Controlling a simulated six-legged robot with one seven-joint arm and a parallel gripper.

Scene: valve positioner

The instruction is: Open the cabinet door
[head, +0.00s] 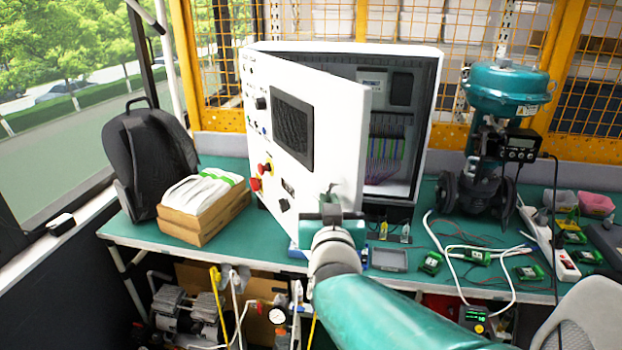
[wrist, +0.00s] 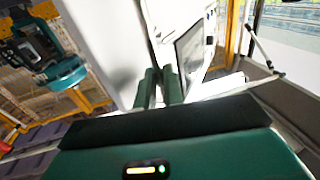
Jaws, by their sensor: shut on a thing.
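The white control cabinet (head: 430,75) stands on the green workbench. Its door (head: 335,110) is hinged at the left and stands partly open, showing terminal strips and wiring inside. The door carries a dark screen, a red knob and several buttons. My gripper (head: 331,200) is at the lower part of the door's free right edge, shut on that edge. In the wrist view my gripper's green fingers (wrist: 160,88) meet at the door edge, with the door's screen side (wrist: 192,50) to the right. The exact contact is partly hidden by my gripper body.
A black backpack (head: 150,155) and a cardboard box with white packs (head: 205,205) sit left of the cabinet, near the door's side. A teal valve actuator (head: 508,90) stands to the right. Cables and small green boards (head: 478,257) lie at the bench's front right.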

